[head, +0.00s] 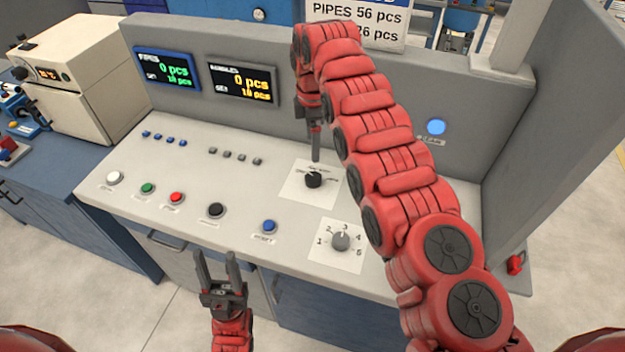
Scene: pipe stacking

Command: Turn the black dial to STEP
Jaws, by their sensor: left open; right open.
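The black dial (314,180) sits on a white label plate towards the right of the sloped control panel (120,150). Its label text is too small to read. My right gripper (315,158) points down from the red arm, with its fingertips just above and behind the dial; whether they touch it I cannot tell. My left gripper (217,262) is open and empty in front of the panel's front edge, with its fingers pointing up in the picture.
A grey numbered dial (341,241) is nearer the front edge. Several push buttons, including a black one (216,210) and a blue one (268,226), line the panel's front. Two displays (241,83) are on the upright back wall. A red switch (515,264) is at the right side.

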